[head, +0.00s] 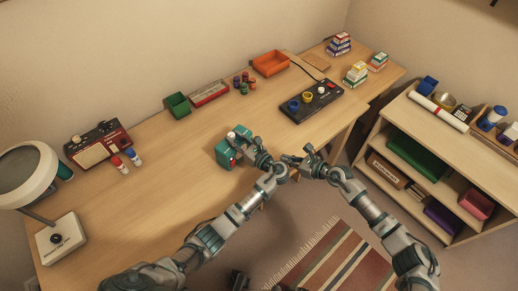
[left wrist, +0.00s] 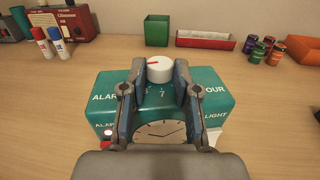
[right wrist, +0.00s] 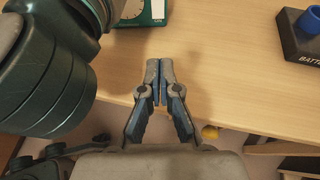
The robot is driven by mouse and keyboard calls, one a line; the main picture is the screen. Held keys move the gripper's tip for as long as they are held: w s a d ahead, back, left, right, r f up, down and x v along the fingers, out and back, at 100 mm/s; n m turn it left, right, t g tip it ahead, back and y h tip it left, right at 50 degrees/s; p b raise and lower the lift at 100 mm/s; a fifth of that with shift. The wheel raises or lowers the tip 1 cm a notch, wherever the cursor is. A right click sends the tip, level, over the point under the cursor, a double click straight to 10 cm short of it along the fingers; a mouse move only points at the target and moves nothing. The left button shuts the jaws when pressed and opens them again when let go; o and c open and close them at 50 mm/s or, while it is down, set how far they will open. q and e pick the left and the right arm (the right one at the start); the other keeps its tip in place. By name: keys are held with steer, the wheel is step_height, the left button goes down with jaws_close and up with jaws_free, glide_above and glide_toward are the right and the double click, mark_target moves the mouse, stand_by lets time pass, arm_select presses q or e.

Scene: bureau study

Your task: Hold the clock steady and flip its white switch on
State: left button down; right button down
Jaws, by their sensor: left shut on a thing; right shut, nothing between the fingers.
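The teal clock (head: 224,152) stands on the desk; its top and round face (left wrist: 160,132) show in the left wrist view. A white knob with a red mark (left wrist: 159,69) sits on top. My left gripper (head: 240,139) is shut with its fingers on both sides of this knob. My right gripper (right wrist: 160,64) is shut and empty near the desk's front edge, apart from the clock.
A black panel with coloured knobs (head: 322,100) lies to the right of the clock. A green bin (head: 177,105), a red tray (head: 209,93) and an orange tray (head: 270,63) stand behind. A radio (head: 98,145) and a lamp (head: 62,238) are left. Bare desk surrounds the clock.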

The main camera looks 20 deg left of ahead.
steer(key=x, duration=0.9)
steer(key=r+x, duration=0.1)
steer(key=x, duration=0.3)
steer(key=shift+w+a+f, duration=0.1)
steer(key=shift+w+a, duration=0.1)
steer(key=shift+a, duration=0.3)
steer(key=shift+w+a+f, duration=0.1)
steer(key=shift+a+f, duration=0.05)
steer(key=shift+a, duration=0.05)
steer(key=shift+r, duration=0.9)
